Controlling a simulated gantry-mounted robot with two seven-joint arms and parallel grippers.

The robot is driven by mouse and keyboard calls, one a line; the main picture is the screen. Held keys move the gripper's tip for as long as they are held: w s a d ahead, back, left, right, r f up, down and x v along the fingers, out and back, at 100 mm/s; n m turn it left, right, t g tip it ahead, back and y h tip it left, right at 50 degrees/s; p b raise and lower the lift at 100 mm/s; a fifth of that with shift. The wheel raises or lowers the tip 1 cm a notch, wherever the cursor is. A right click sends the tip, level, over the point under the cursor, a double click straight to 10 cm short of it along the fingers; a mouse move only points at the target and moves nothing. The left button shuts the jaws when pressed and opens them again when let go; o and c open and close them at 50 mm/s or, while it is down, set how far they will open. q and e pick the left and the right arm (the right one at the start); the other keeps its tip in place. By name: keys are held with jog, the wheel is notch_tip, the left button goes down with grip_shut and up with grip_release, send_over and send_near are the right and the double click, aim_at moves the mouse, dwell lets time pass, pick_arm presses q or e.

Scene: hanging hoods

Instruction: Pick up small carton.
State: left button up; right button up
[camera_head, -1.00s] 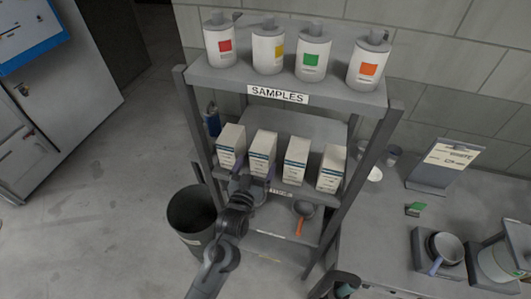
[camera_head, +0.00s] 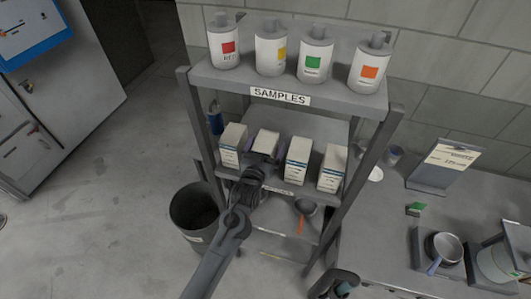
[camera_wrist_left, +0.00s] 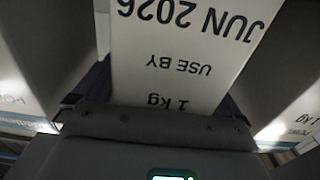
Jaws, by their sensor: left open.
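Several white small cartons stand in a row on the middle shelf. My left gripper (camera_head: 261,162) is at the front of the second carton from the left (camera_head: 266,141) and hides its lower part. In the left wrist view this carton's printed face (camera_wrist_left: 180,55) lies between the open fingers, close to the palm, with "JUN 2026", "USE BY" and "1 kg" upside down. The leftmost carton (camera_head: 233,144) stands to one side; the third (camera_head: 298,160) and the rightmost (camera_head: 331,168) stand to the other.
The shelf unit's top board (camera_head: 215,77) holds several bottles with coloured labels. A dark bin (camera_head: 188,213) stands at the left. A pan (camera_head: 305,207) with an orange handle is on the lower shelf. A grey table (camera_head: 380,235) at the right holds pots and a sign.

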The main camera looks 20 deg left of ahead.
pick_arm(q)
jog(key=shift+c, duration=0.3)
jog(key=c, duration=1.7)
jog(key=shift+r, duration=0.2)
grip_shut()
